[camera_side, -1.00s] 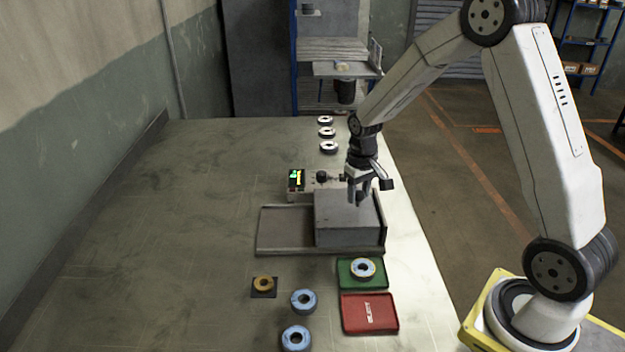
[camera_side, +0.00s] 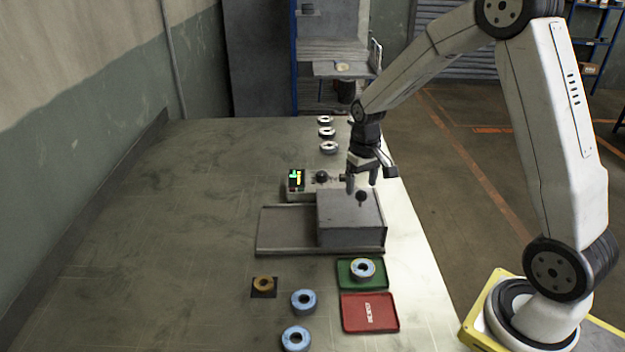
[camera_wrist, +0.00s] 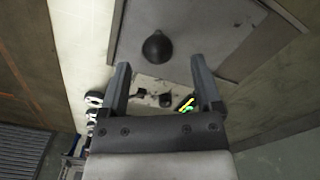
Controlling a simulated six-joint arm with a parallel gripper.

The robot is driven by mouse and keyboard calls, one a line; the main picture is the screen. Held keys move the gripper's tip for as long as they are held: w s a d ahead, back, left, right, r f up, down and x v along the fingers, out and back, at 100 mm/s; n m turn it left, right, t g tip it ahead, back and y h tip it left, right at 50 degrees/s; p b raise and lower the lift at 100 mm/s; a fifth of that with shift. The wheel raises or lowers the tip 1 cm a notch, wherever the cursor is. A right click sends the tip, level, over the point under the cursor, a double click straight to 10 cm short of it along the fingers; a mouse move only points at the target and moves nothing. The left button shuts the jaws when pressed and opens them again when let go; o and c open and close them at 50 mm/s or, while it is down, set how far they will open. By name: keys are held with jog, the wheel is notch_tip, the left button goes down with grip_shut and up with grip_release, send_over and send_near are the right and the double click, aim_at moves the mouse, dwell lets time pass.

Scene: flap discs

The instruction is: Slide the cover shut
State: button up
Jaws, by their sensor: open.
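The grey box-shaped cover (camera_side: 350,222) sits at the right end of a flat grey base with rails (camera_side: 285,232); the base's left part is bare. A dark round knob (camera_side: 361,197) stands on the cover's top, and it also shows in the wrist view (camera_wrist: 157,46). My gripper (camera_side: 362,187) is open and empty, just above and behind the knob. In the wrist view the fingertips (camera_wrist: 160,66) are apart, with the knob beyond them and clear of both.
A tester with a lit screen (camera_side: 297,180) stands behind the base. Several discs lie on the table. A green tray (camera_side: 345,280) holding a disc (camera_side: 363,268) and a red tray (camera_side: 370,325) lie in front. The table's left side is clear.

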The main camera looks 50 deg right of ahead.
jog(key=shift+r, duration=2.6)
jog(key=shift+a, duration=0.1)
jog(key=s+a+f+n+t, duration=0.2)
jog(key=s+a+f+n, duration=0.1)
jog(key=s+a, duration=0.8)
jog(key=shift+s+a+f+t, duration=0.35)
jog(key=shift+s+f, duration=0.15)
jog(key=shift+s, duration=0.35)
